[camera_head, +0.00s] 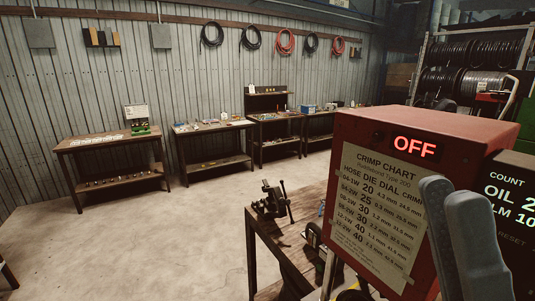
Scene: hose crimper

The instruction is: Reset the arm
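My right gripper (452,188) is at the lower right, in front of the red crimper (430,124). Its two grey fingers point up and overlap in the picture, so I cannot tell whether a gap lies between them. No held object shows at the fingertips. The crimper has a lit "OFF" sign (415,147) and a crimp chart (380,205) on its front. My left gripper is not in view.
A workbench (283,243) with a black vise (272,202) stands left of the crimper. A dark counter display (512,215) is at the right edge. Tables line the back wall, including one at left (85,143). The concrete floor (150,235) at left is clear.

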